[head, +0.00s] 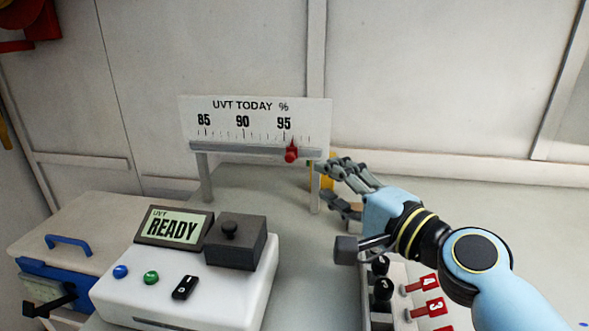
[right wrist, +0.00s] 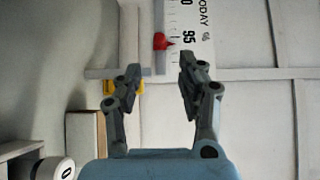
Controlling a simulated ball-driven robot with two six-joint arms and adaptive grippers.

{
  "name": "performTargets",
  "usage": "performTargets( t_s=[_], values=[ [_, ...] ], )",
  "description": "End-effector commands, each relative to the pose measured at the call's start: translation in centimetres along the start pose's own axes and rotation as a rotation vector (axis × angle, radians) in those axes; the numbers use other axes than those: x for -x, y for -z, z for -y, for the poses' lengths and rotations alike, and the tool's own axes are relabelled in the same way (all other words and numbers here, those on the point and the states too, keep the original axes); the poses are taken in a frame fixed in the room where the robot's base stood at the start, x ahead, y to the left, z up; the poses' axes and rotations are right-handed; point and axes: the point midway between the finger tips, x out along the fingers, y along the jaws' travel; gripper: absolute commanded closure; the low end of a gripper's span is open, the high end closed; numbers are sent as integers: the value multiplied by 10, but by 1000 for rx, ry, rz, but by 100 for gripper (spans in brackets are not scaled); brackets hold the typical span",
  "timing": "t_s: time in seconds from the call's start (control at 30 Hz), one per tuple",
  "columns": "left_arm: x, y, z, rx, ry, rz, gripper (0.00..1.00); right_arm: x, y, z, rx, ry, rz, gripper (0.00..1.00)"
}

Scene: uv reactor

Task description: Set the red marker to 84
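The red marker (head: 291,154) sits on the grey rail (head: 240,150) under the white "UVT TODAY %" scale board (head: 255,108). Its pointer is a little right of the 95 mark, around 96. The 85 mark is at the left of the scale. My right gripper (head: 331,184) is open and empty, just right of the board and its right post. In the right wrist view the red marker (right wrist: 160,41) shows beyond the gap between the two open fingertips (right wrist: 160,67), not touching them. My left gripper is not in view.
A white instrument (head: 185,290) with a "READY" display and dark block (head: 236,241) stands in front of the board. Black knobs and red numbered tags (head: 432,306) lie below my right arm. A yellow object (head: 328,178) is behind my gripper. Bench right of my arm looks clear.

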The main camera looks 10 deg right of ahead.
Motion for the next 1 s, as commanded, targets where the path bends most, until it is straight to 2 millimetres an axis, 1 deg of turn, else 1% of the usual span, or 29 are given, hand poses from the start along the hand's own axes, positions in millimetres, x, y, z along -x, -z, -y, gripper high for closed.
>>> performTargets(
  t_s=[0.03, 0.17, 0.27, 0.4, 0.6, 0.77, 1.0],
  values=[
    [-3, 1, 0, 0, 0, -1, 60, -2, 0, -4, -1, 0, 0, 60],
    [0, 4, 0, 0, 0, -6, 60, -15, 0, -1, -1, 3, -1, 60],
    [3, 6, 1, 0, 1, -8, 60, -33, 0, 0, -3, 3, 0, 60],
    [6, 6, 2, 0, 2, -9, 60, -62, 0, 0, -3, 3, 0, 60],
    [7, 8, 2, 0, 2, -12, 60, -94, 0, -1, 0, 1, 1, 60],
    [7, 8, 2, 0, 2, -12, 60, -106, 0, -2, 0, -1, 1, 60],
    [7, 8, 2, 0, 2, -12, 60, -108, 0, -2, 1, -1, 0, 60]
  ],
)
